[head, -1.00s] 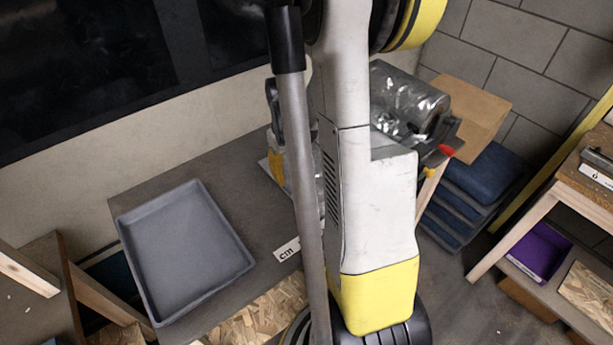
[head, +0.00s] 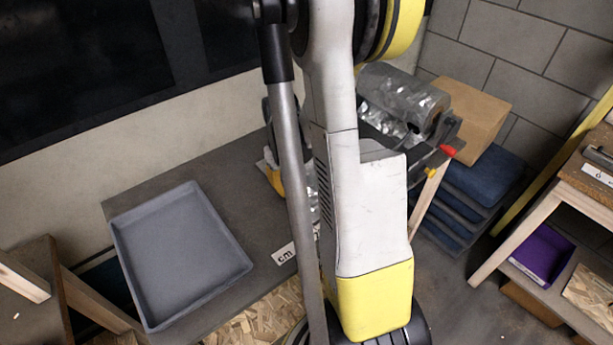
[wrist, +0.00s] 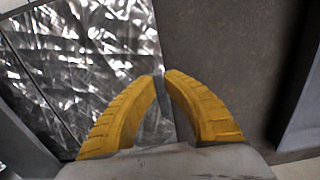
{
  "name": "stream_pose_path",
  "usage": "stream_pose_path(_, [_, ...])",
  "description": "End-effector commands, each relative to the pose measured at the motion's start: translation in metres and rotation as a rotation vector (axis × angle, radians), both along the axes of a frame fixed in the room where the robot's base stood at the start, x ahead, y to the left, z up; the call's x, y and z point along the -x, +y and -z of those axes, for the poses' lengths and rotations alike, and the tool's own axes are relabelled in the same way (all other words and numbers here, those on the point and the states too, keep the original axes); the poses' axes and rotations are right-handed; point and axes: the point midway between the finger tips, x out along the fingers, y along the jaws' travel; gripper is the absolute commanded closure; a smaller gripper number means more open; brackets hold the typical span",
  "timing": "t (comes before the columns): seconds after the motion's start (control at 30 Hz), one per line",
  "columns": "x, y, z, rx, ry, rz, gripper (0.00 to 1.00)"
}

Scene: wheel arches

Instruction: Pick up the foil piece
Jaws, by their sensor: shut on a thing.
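The foil piece (wrist: 85,50) is a crinkled, shiny silver sheet at the left of the wrist view, with thin dark lines across it. My gripper (wrist: 164,78) has two ribbed yellow fingers with their tips close together at the sheet's right edge. They are shut on the foil piece, though the pinched part is hard to make out. In the head view my gripper (head: 271,178) is low over the grey bench, mostly hidden behind my arm. A sliver of the foil (head: 311,178) shows between my arm links.
An empty grey tray (head: 180,255) lies on the bench (head: 225,165) to the left. A foil roll (head: 400,95) in a holder stands behind my arm, near a cardboard box (head: 470,115). A "cm" label (head: 284,253) is at the bench front. A shelf unit stands at the right.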

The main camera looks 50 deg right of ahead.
Motion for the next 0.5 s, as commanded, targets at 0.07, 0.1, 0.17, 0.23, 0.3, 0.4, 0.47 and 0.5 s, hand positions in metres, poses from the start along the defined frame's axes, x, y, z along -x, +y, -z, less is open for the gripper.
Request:
stream_pose_path(0.07, [0.000, 0.000, 0.000, 0.000, 0.000, 0.000, 1.00])
stream_pose_path(0.1, [0.000, 0.000, 0.000, 0.000, 0.000, 0.000, 1.00])
stream_pose_path(0.17, [0.000, 0.000, -0.002, 0.000, 0.000, 0.000, 1.00])
stream_pose_path(0.23, [0.000, 0.000, -0.008, 0.000, 0.000, 0.000, 1.00])
stream_pose_path(0.3, [0.000, 0.000, -0.020, 0.000, 0.000, 0.000, 1.00])
stream_pose_path(0.4, [0.000, 0.000, -0.043, 0.000, 0.000, 0.000, 1.00])
stream_pose_path(0.47, [0.000, 0.000, -0.056, 0.000, 0.000, 0.000, 1.00])
stream_pose_path(0.5, [0.000, 0.000, -0.065, 0.000, 0.000, 0.000, 1.00])
